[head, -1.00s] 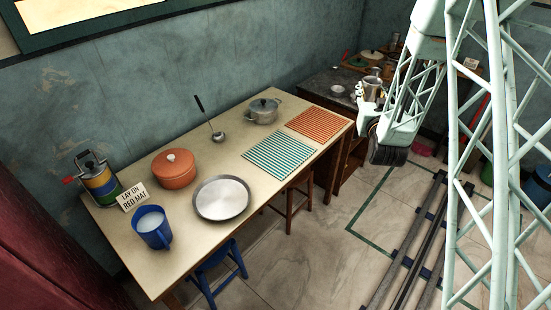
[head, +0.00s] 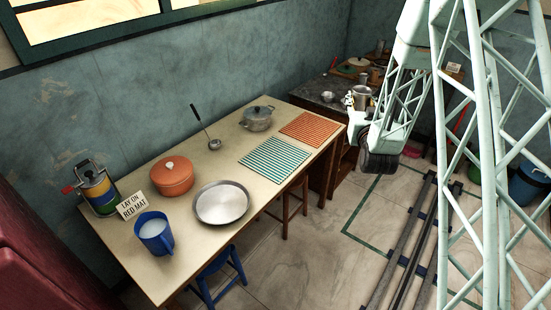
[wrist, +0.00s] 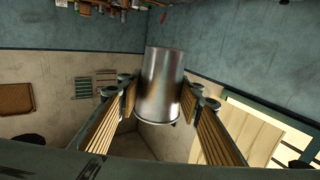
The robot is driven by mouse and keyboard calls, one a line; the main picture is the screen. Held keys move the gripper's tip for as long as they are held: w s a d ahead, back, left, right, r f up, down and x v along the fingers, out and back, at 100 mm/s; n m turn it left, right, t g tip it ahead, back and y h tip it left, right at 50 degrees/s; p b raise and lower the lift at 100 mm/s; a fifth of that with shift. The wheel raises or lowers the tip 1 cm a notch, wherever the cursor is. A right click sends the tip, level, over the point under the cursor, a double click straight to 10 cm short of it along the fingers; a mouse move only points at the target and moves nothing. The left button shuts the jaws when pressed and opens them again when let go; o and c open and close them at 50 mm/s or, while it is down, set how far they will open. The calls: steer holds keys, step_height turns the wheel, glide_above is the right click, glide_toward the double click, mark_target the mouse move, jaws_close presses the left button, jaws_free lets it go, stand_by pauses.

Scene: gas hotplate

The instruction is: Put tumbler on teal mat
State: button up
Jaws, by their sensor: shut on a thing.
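The tumbler (wrist: 160,85) is a plain shiny metal cup. In the wrist view it sits between the two ribbed fingers of my gripper (wrist: 160,112), which is shut on it. In the head view my gripper (head: 352,103) is at the right, by the dark counter, with the tumbler (head: 361,96) small and partly hidden by the arm. The teal mat (head: 274,158) is striped teal and white and lies bare on the wooden table, to the left of my gripper.
The table (head: 155,268) also holds an orange mat (head: 309,129), a grey pot (head: 257,118), a ladle (head: 214,143), a round metal tray (head: 221,203), an orange pot (head: 172,176), a blue mug (head: 154,233) and a sign (head: 132,206). A dark counter (head: 325,91) stands behind.

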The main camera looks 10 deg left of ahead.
steer(key=s+a+f+n+g+y+b, duration=0.1)
steer(key=a+f+n+y+b, duration=0.1)
steer(key=a+f, duration=0.5)
steer(key=s+a+f+n+g+y+b, duration=0.1)
steer(key=a+f+y, duration=0.5)
steer(key=f, duration=1.4)
steer(key=s+n+b, duration=0.1)
steer(key=n, duration=0.1)
steer(key=shift+s+a+n+y+b, duration=0.2)
steer(key=shift+a+n+y+b, duration=0.1)
steer(key=shift+a+n+b, duration=0.1)
steer(key=b, duration=0.2)
glide_above(285, 162)
steer(key=shift+w+f, duration=0.25)
steer(key=shift+f, duration=0.45)
steer(key=shift+d, duration=0.1)
steer(key=shift+f, duration=0.15)
steer(key=shift+f+b, duration=0.3)
steer(key=shift+f, duration=1.3)
